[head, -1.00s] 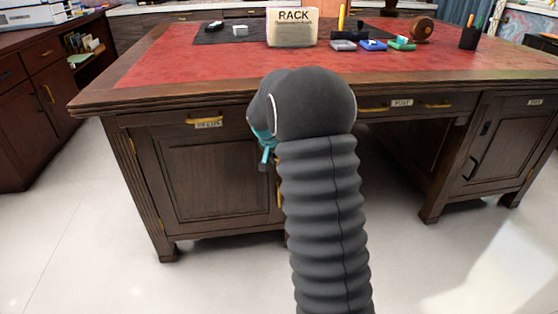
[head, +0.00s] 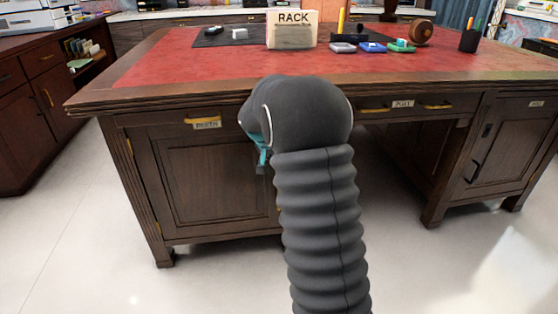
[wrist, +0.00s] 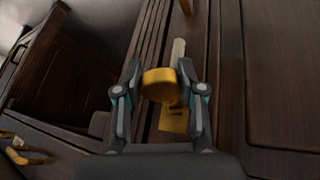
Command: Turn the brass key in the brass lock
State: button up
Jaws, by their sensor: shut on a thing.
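The brass key (wrist: 158,84) shows in the wrist view as a round golden bow between the two fingers. My gripper (wrist: 159,72) is shut on it. The brass lock (wrist: 174,121) is a flat golden plate on the dark wood just beyond and below the bow, with a dark mark near its upper part. The bow overlaps the plate's upper left edge. The key's shaft is hidden, so I cannot tell whether it sits in the lock. In the head view my arm hides the key and lock, and only a teal bit of the gripper (head: 262,152) shows.
The desk (head: 140,88) has a red leather top, with a rack box (head: 292,36) and small items at the back. A brass drawer handle (head: 203,120) is left of my arm. The knee space is right of it. The floor (head: 70,250) at the left is clear.

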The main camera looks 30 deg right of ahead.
jog(key=shift+f+b, duration=0.1)
jog(key=shift+b, duration=0.3)
jog(key=shift+d+n+g+h+b, duration=0.15)
jog(key=shift+n+g+h+b, duration=0.2)
jog(key=shift+h+b, duration=1.55)
jog(key=shift+y+b, duration=0.5)
jog(key=shift+b, duration=0.2)
jog(key=shift+h+b, duration=0.3)
jog(key=shift+h, duration=0.2)
jog(key=shift+d+r+n+g+h, duration=0.15)
jog(key=shift+r+n+g+h, duration=0.1)
jog(key=shift+h, duration=0.65)
jog(key=shift+f, duration=0.1)
jog(key=shift+d+n+h, duration=0.1)
jog(key=shift+n+h, duration=0.3)
jog(key=shift+h, duration=0.9)
